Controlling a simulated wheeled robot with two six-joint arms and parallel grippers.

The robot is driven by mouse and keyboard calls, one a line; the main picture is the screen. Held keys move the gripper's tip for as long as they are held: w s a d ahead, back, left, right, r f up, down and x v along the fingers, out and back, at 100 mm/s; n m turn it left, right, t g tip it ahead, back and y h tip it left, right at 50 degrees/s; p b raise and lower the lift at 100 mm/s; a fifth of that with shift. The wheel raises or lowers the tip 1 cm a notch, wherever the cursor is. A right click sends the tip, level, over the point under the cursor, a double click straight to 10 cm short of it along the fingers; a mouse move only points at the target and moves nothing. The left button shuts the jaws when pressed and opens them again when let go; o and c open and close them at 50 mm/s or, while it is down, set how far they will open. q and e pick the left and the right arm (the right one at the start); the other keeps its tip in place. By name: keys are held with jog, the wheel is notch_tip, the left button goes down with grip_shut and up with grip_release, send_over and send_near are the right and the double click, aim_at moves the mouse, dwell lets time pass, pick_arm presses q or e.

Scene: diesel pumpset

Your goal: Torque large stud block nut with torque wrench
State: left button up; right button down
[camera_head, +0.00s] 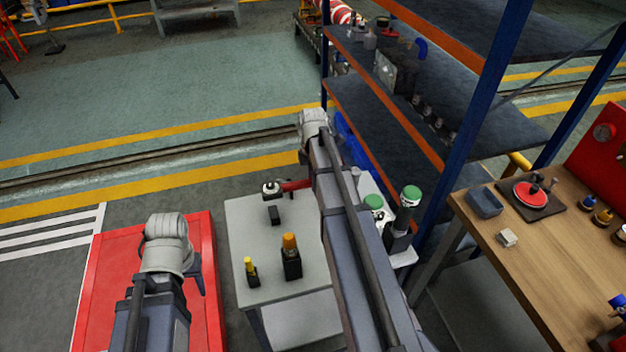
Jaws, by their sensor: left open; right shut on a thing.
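A tool with a red handle (295,185), which looks like the torque wrench, reaches left from behind my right arm over the light grey table. A round metal piece (271,188) is at its left end, above a small dark block (274,214). I cannot tell whether they touch or whether a nut is there. My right gripper (314,182) is shut on the red handle; its fingers are mostly hidden by my arm. My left gripper (196,272) is open and empty over the red surface, left of the table, partly hidden by its own wrist.
The grey table (245,215) also holds a black block with an orange top (291,258) and a smaller yellow-topped one (250,272). Green-topped items (410,196) stand right of my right arm. A blue-posted shelf (480,120) and a wooden bench (530,255) are at right.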

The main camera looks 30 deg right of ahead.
jog(key=shift+r, duration=0.1)
dwell(0.4)
jog(key=shift+r+p, duration=1.3)
jog(key=shift+p, duration=0.05)
jog(key=shift+r, duration=0.1)
